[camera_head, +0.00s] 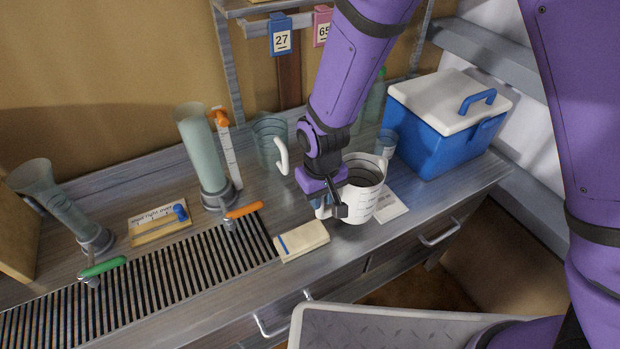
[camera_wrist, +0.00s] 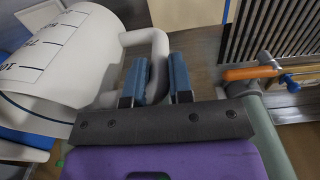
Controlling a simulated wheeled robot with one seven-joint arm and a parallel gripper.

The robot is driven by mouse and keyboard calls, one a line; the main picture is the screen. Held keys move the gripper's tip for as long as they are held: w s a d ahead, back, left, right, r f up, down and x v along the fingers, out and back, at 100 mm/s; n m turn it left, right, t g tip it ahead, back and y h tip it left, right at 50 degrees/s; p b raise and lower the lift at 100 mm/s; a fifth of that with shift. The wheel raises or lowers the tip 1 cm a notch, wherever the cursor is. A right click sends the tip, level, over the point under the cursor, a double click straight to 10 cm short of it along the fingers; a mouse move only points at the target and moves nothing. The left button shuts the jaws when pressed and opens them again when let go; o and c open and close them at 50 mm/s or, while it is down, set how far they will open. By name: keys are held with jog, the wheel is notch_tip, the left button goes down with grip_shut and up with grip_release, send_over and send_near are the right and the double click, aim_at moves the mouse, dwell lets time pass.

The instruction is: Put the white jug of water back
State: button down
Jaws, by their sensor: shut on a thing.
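The white jug (camera_head: 365,199) with dark graduation marks is upright near the front edge of the metal counter, left of the cooler box. My gripper (camera_head: 335,207) is at its left side. In the wrist view the jug (camera_wrist: 75,52) lies at the left, and its white handle (camera_wrist: 150,37) runs to the blue finger pads of my gripper (camera_wrist: 158,80). The gripper is shut on the handle. I cannot tell whether the jug's base touches the counter. The water level is not clear.
A clear jug (camera_head: 268,140) with a white handle stands behind. A tall tube (camera_head: 200,155) with an orange-handled valve (camera_head: 244,210) and another tube (camera_head: 60,205) stand left, by a slotted drain (camera_head: 150,285).

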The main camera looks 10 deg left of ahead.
jog(key=w+a+f, duration=0.4)
jog(key=w, duration=0.5)
jog(key=shift+w+a+f, duration=0.2)
jog(key=shift+a, duration=0.2)
jog(key=c, duration=1)
grip_release()
jog(key=shift+f, duration=0.15)
notch_tip(320, 180, up, 12)
jog(key=shift+r, duration=0.15)
